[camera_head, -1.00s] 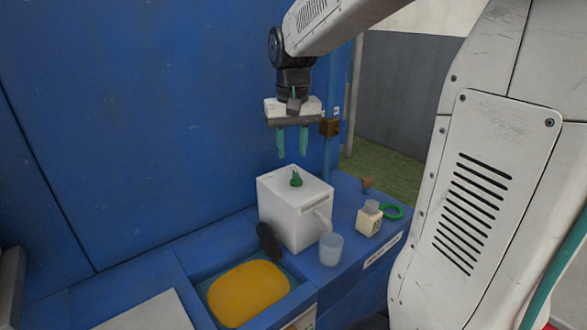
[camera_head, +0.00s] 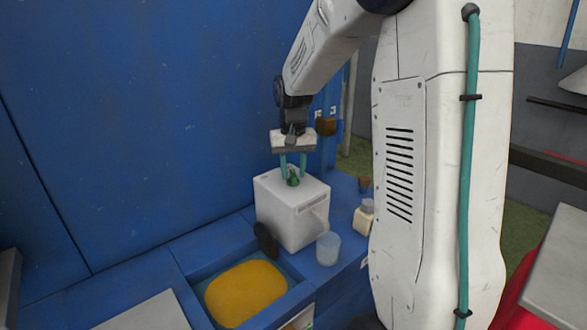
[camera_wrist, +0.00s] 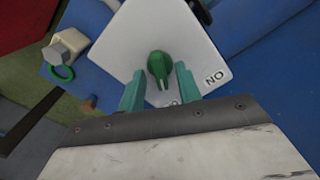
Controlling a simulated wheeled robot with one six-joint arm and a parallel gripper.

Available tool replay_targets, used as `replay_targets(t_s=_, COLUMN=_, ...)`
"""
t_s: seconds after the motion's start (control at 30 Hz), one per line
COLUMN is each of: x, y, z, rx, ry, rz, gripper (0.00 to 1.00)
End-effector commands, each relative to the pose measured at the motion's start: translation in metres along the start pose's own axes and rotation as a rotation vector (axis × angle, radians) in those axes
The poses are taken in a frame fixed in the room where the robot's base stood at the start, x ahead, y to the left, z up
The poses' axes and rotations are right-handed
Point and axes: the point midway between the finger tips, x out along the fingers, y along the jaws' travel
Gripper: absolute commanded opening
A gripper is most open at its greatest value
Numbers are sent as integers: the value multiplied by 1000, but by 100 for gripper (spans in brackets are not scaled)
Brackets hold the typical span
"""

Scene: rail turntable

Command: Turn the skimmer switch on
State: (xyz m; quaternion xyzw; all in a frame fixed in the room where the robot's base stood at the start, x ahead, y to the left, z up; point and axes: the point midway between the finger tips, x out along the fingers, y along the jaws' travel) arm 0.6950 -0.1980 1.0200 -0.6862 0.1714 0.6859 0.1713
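The skimmer switch is a green knob (camera_head: 293,178) on top of a white box (camera_head: 285,212). In the wrist view the knob (camera_wrist: 160,66) sits near the middle of the box's top face, with letters reading "NO" upside down or mirrored near one corner. My gripper (camera_head: 293,178) points down over the box, its two teal fingers apart. In the wrist view the gripper (camera_wrist: 159,88) is open, with a finger on either side of the knob's near end. I cannot tell whether the fingers touch the knob.
A clear cup (camera_head: 328,248) stands in front of the box. A dark oval thing (camera_head: 265,241) leans at its left. A yellow pad (camera_head: 245,292) lies in a recess. A small cream bottle (camera_head: 363,219) is partly hidden by my arm. A blue wall (camera_head: 130,120) rises behind.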

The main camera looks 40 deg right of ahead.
Motion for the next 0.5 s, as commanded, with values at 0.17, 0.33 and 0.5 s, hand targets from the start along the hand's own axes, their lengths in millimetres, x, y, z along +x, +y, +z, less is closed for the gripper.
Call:
replay_targets(t_s=0.17, x=1, y=0, z=0, rx=0, ry=0, rz=0, gripper=34)
replay_targets(t_s=0.33, x=1, y=0, z=0, rx=0, ry=0, rz=0, gripper=1)
replay_targets(t_s=0.5, x=0, y=0, z=0, rx=-1, ry=0, rz=0, gripper=0)
